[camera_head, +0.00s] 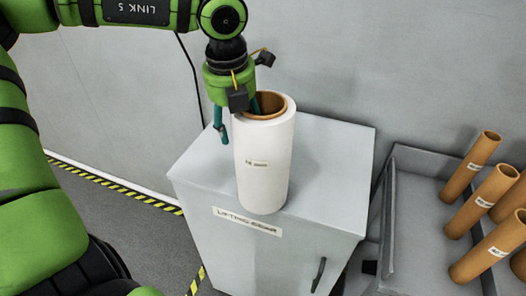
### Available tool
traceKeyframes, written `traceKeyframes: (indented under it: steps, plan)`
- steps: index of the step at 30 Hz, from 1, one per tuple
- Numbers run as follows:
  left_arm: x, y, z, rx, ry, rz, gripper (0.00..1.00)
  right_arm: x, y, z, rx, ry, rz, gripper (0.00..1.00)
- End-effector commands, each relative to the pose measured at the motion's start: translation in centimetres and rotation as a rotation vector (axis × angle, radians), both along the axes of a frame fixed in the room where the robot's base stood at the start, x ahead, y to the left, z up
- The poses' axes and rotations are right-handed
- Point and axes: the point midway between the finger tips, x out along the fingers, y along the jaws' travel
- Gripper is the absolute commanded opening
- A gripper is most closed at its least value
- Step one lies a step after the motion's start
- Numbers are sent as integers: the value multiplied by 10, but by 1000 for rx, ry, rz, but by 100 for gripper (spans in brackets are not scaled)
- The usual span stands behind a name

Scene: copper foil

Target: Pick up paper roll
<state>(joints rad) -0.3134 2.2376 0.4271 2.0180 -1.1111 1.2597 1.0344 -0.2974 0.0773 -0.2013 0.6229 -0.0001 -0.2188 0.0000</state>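The paper roll (264,165) is a white upright cylinder with a brown hollow core and a small label on its side. It is over the front part of the grey cabinet top (335,150); its lower end slightly overlaps the front edge in the picture. My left gripper (238,120) is above its left rim, pointing down. One teal finger is outside the roll's left side and the other reaches into the core. The fingers are apart with the roll's wall between them; firm contact is not clear. My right gripper is not in view.
The cabinet bears a "Lifting gear" label (247,221) and a dark handle (319,274). A grey bin (408,190) with several brown tubes (470,166) stands at the right. A grey wall is behind. Yellow-black floor tape (115,188) runs at left.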

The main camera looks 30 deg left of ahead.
Motion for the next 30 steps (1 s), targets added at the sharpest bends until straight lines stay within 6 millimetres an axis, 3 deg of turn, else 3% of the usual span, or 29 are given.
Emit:
traceKeyframes:
  steps: [6,10,11,23,30]
  plan:
    - [0,0,-1,0,-1,0,55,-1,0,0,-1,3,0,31]
    - [0,0,-1,0,-1,0,2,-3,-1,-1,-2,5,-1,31]
    - [0,0,-1,0,-1,0,0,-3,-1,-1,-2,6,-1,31]
    - [2,0,3,1,-9,1,0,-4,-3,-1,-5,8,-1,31]
    - [2,0,22,2,-13,1,0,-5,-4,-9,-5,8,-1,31]
